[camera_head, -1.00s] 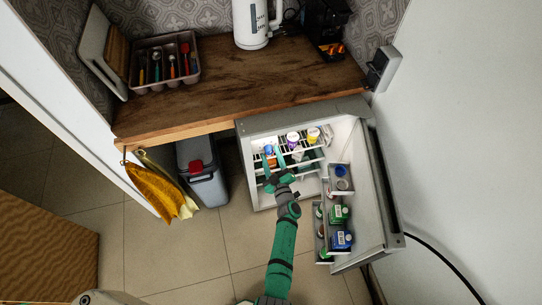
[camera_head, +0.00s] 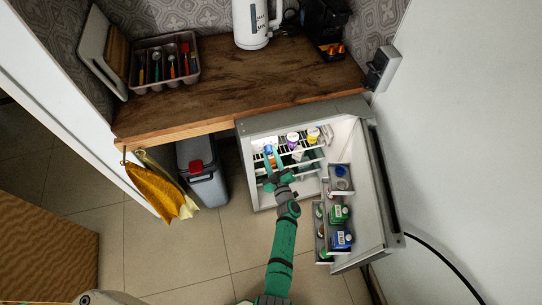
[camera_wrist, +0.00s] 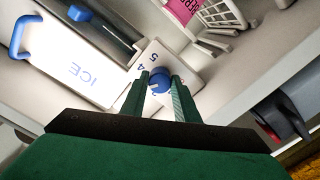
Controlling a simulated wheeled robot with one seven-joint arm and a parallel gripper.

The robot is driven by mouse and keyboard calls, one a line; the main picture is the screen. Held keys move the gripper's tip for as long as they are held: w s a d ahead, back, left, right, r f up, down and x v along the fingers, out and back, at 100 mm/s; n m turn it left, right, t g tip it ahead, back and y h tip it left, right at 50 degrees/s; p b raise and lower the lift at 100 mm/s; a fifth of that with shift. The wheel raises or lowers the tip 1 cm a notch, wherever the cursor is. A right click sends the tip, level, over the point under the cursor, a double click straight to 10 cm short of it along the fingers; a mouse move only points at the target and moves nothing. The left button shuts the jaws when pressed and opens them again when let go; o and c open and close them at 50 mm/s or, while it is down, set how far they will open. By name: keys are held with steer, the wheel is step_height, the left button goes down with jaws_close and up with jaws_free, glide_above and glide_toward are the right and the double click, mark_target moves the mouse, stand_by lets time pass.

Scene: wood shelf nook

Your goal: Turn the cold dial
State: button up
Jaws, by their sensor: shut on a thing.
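The cold dial (camera_wrist: 159,80) is a small blue knob on a white plate marked with numbers, inside the open fridge (camera_head: 250,170). In the wrist view the two green fingers of my gripper (camera_wrist: 160,88) stand on either side of the dial and are shut on it. In the head view my gripper (camera_head: 272,170) reaches into the left part of the fridge opening. The dial cannot be made out there. Some of the numbers around the dial are hidden by the fingers.
A white panel marked ICE with a blue handle (camera_wrist: 20,36) is beside the dial. A white wire rack (camera_wrist: 222,16) is close by. The fridge door (camera_head: 378,200) stands open at right, with several containers in its shelves. A grey bin (camera_head: 203,180) stands left of the fridge.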

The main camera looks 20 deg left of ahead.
steer(key=m, duration=0.4)
steer(key=shift+m, duration=2.3)
steer(key=o, duration=1.1)
steer(key=v, duration=1.1)
steer(key=shift+w, duration=0.1)
